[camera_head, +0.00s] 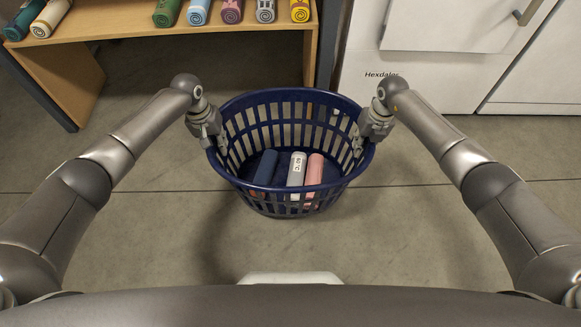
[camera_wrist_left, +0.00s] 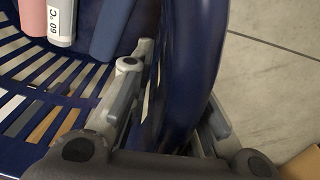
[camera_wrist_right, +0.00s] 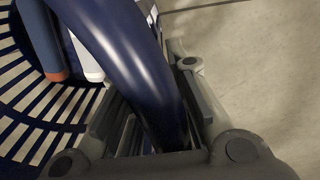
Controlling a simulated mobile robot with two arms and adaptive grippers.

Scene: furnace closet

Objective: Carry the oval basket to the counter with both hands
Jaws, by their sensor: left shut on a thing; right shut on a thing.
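The oval basket (camera_head: 290,97) is dark blue with slotted sides. It hangs between my two arms in the middle of the head view, roughly level. My left gripper (camera_head: 215,135) is shut on its left rim, which also shows between the fingers in the left wrist view (camera_wrist_left: 185,75). My right gripper (camera_head: 363,135) is shut on its right rim, seen in the right wrist view (camera_wrist_right: 135,65). Inside the basket lie a dark blue roll (camera_head: 265,168), a white roll (camera_head: 297,169) marked 60 °C and a pink roll (camera_head: 314,170).
A wooden shelf (camera_head: 170,27) with several rolled towels on it stands at the back left. The grey tiled floor (camera_head: 420,240) is clear around the basket. No counter can be made out for certain.

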